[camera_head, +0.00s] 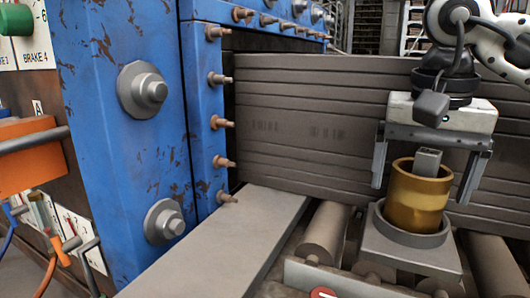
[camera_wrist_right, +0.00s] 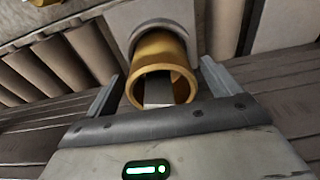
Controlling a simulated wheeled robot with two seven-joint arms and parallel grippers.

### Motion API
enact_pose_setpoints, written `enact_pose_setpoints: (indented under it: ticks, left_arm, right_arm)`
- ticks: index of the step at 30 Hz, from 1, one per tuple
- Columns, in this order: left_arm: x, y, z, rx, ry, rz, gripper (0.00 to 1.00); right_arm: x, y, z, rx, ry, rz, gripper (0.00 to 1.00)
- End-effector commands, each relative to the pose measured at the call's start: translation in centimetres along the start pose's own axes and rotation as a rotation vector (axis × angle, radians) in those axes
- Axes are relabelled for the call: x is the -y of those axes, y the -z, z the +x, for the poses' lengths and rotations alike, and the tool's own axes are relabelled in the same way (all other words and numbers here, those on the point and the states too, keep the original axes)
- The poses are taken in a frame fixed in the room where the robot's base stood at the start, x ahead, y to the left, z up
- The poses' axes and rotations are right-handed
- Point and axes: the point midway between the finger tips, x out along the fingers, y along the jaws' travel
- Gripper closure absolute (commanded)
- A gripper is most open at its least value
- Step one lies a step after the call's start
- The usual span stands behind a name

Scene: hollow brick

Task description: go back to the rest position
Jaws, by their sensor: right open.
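My right gripper (camera_head: 420,195) is open, pointing down, with one finger on each side of a brass-coloured ring (camera_head: 418,205). In the right wrist view the ring (camera_wrist_right: 163,62) is between the open fingers (camera_wrist_right: 163,70), with a gap visible on both sides. The ring stands upright in a round grey collar on a grey square block (camera_head: 405,255). A grey bar (camera_head: 427,162) sticks up inside the ring. My left gripper does not show.
A blue worn machine frame (camera_head: 120,150) with large bolts stands at the left. Stacked dark grey slabs (camera_head: 300,125) are behind the ring. Rollers (camera_head: 325,230) and a flat grey beam (camera_head: 225,245) lie in front. An orange-handled panel (camera_head: 30,160) is far left.

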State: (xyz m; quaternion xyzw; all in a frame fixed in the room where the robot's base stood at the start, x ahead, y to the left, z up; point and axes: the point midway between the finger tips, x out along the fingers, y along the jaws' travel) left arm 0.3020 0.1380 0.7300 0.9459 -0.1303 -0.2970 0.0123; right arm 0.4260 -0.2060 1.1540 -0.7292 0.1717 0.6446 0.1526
Motion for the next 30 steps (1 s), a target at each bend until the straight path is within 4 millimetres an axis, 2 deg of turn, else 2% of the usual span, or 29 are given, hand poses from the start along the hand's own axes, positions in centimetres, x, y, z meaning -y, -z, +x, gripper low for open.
enact_pose_setpoints:
  ticks: [1, 3, 6, 13, 23, 26, 30]
  left_arm:
    - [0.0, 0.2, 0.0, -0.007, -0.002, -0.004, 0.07]
    - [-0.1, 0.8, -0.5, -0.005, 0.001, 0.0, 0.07]
    - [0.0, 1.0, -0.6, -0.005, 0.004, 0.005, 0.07]
    - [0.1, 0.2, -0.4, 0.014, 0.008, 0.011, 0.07]
    - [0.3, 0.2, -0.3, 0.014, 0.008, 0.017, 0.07]
    - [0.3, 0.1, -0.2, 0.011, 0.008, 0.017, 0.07]
    - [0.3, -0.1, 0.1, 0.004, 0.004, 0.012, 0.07]
  right_arm:
    - [0.0, 0.0, 0.4, -0.001, 0.001, 0.001, 0.11]
    - [0.0, 0.2, -1.4, -0.005, 0.002, 0.001, 0.11]
    - [0.0, 0.3, -2.3, -0.003, 0.0, 0.0, 0.11]
    - [0.1, 0.3, -3.2, 0.0, -0.001, -0.002, 0.11]
    - [0.1, 0.3, -3.1, 0.0, -0.001, -0.002, 0.11]
    - [0.0, 0.2, -2.5, 0.002, -0.001, -0.003, 0.11]
    - [0.0, 0.1, -0.7, 0.003, -0.002, -0.002, 0.11]
